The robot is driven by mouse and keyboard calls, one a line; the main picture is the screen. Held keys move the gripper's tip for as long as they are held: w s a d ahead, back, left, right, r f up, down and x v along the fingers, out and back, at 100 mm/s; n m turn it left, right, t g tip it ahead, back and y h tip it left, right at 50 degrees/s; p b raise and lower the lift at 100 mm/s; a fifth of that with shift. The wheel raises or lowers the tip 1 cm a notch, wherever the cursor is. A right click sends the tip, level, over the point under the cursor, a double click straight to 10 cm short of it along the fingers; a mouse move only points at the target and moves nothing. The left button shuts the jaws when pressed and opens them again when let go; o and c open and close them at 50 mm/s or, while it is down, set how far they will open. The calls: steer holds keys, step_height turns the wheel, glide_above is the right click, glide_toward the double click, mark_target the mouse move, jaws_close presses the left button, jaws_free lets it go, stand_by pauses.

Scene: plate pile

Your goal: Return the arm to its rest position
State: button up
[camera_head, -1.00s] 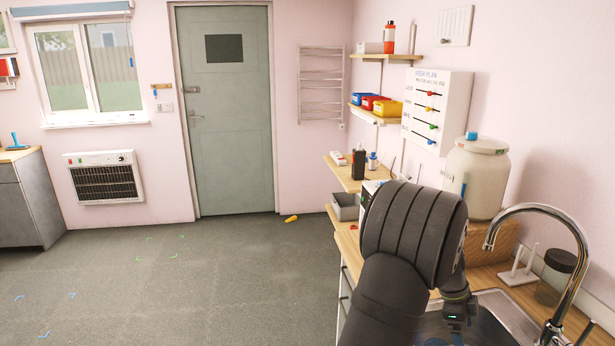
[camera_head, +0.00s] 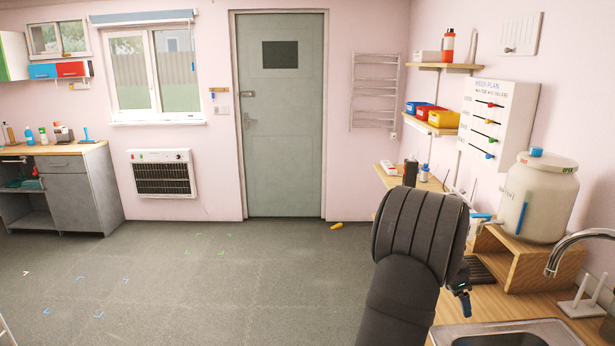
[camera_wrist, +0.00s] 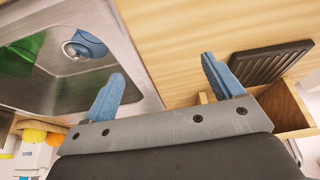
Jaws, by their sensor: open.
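My arm, dark and ribbed, rises at the lower right of the head view and hides part of the counter. My gripper shows in the wrist view (camera_wrist: 163,88) with its two blue fingers wide apart and nothing between them. In that view it is above the wooden counter (camera_wrist: 165,35), beside the edge of a metal sink (camera_wrist: 125,60). In the head view only a small blue-tipped part of the gripper (camera_head: 463,300) shows past the arm.
The sink (camera_head: 510,335), a tap (camera_head: 575,245) and a white keg (camera_head: 537,200) on a wooden stand (camera_head: 520,262) are right of my arm. A black slatted mat (camera_wrist: 268,62) lies near the gripper. The floor (camera_head: 190,270) at left is mostly clear.

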steer(key=w+a+n, duration=0.1)
steer(key=a, duration=0.1)
steer(key=w+a+n+t, duration=0.1)
steer(key=w+a, duration=0.1)
steer(key=w+a+n, duration=0.1)
steer(key=w+a, duration=0.1)
steer(key=shift+w+a+f+n, duration=0.15)
steer(key=shift+w+a+n, duration=0.05)
steer(key=shift+a+n, duration=0.15)
steer(key=s+a+f+n+t+y, duration=0.1)
steer(key=a+f+n, duration=0.4)
steer(key=a, duration=0.7)
steer(key=s+a+f+n+t+y, duration=0.1)
steer(key=a+f+n, duration=0.4)
steer(key=a, duration=0.8)
step_height(320, 180, down, 2)
steer(key=shift+a+f+t+y, duration=0.2)
steer(key=shift+t+y, duration=0.3)
steer(key=shift+y, duration=0.1)
